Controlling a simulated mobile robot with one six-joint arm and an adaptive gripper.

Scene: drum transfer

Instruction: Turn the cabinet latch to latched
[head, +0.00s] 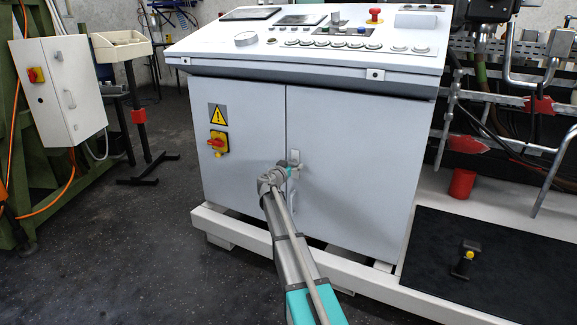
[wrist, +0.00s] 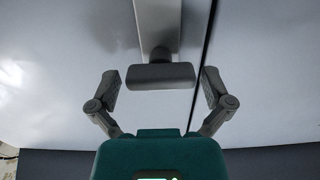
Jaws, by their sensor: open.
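The cabinet latch (wrist: 160,76) is a grey crossbar on a lighter grey plate (wrist: 157,25), fixed to the cabinet door. In the wrist view the bar lies crosswise to the plate. My gripper (wrist: 160,86) is open, with one finger on each side of the bar and a visible gap at both ends. In the head view my gripper (head: 288,172) is at the door front and partly hides the latch (head: 294,157). The cabinet (head: 245,150) is light grey, and its doors look closed.
A dark door seam (wrist: 206,60) runs beside the latch. A red and yellow rotary switch (head: 217,143) sits on the left door under a warning sign (head: 217,114). A pale base rail (head: 300,262) runs along the cabinet foot. The floor (head: 130,260) at left is clear.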

